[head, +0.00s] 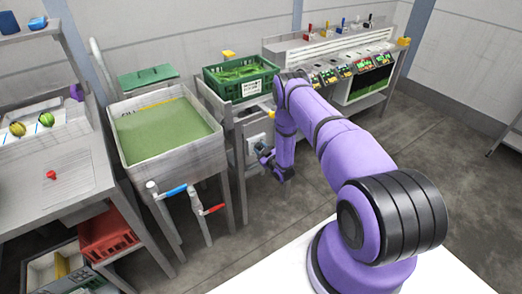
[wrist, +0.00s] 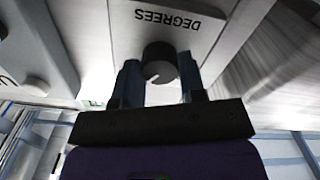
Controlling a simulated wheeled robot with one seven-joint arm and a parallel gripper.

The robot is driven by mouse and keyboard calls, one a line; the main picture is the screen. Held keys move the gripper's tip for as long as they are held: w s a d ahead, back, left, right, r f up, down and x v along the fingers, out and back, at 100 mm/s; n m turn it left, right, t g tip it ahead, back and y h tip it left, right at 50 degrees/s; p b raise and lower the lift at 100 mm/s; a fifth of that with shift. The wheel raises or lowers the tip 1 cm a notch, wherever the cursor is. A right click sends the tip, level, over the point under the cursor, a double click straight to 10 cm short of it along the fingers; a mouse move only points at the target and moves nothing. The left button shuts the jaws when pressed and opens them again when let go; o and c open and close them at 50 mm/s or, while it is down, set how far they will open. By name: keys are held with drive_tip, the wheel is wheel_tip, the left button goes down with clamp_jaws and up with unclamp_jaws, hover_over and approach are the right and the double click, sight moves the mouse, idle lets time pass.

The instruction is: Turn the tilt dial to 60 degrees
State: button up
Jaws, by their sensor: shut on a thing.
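The tilt dial (wrist: 160,58) is a dark round knob on a white panel (wrist: 125,35) in the wrist view. The word DEGREES is printed above it, upside down in this picture. My gripper (wrist: 159,74) has one finger on each side of the knob and is shut on it. A small light mark shows on the knob's near edge; no scale numbers can be read. In the head view my gripper (head: 265,156) is at the white dial plate (head: 256,141) on the stand below the green crate; the knob is too small to make out there.
A tank of greenish water (head: 165,132) with blue- and red-handled valves stands left of the dial stand. A green crate of greens (head: 240,77) sits on top of the stand. A bench with displays (head: 330,72) is at the back right. The floor right of my arm is clear.

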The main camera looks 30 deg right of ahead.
drive_tip(key=n, duration=0.3)
drive_tip(key=shift+a+n, duration=0.1)
drive_tip(key=shift+n, duration=0.2)
drive_tip(key=n, duration=0.4)
drive_tip(key=shift+f+n, duration=0.1)
drive_tip(key=shift+n, duration=0.2)
drive_tip(key=n, duration=0.4)
drive_tip(key=shift+n, duration=1.7)
drive_tip(key=o, duration=0.9)
drive_tip(key=s, duration=1.1)
drive_tip(key=shift+d, duration=0.2)
drive_tip(key=shift+w, duration=0.1)
